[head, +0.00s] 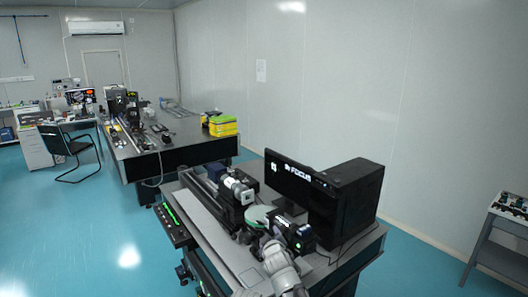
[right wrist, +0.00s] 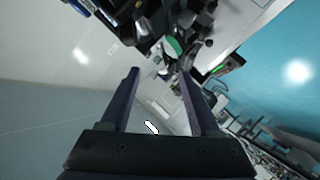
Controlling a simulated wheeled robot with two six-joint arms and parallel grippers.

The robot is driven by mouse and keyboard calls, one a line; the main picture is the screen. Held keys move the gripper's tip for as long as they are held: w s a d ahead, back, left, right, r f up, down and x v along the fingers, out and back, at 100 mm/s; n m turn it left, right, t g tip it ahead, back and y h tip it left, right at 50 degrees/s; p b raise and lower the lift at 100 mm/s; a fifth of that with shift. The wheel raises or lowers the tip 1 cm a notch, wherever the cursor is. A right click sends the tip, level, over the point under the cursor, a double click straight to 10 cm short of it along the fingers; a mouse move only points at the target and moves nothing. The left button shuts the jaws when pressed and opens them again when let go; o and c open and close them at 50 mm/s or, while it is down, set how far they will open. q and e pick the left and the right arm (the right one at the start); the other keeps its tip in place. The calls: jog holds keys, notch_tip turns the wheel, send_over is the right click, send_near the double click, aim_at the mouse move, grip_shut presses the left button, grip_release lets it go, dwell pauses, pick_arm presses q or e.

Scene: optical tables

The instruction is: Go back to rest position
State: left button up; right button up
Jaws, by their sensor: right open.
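My right gripper (right wrist: 158,76) is open, with its two dark fingers apart and nothing between them in the right wrist view. In the head view my pale right arm comes up from the bottom edge over the front of the near optical table (head: 222,236). The dark gripper end there is hard to tell from the instruments around it. A round green disc (head: 258,213) lies close by on that table, and it also shows beyond the fingertips in the right wrist view (right wrist: 172,46). My left gripper is not in view.
A monitor (head: 288,183) and a black computer case (head: 350,195) stand at the near table's right side. A white cylindrical instrument (head: 238,189) stands left of them. Another optical table (head: 185,139), a chair (head: 68,148) and a side stand (head: 492,245) are farther off. Blue floor is free at left.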

jog(key=s+d+f+m+g+h+b, duration=0.3)
jog(key=s+f+g+b, duration=0.4)
jog(key=s+f, duration=0.95)
jog(key=s+f+m+g+b, duration=0.1)
jog(key=s+f+g, duration=0.2)
jog(key=s, duration=0.5)
jog(key=s+d+f+m+g+b, duration=0.1)
jog(key=s+f+g, duration=0.3)
jog(key=s, duration=0.4)
jog(key=shift+d+f+y, duration=0.25)
jog(key=shift+d+y, duration=0.05)
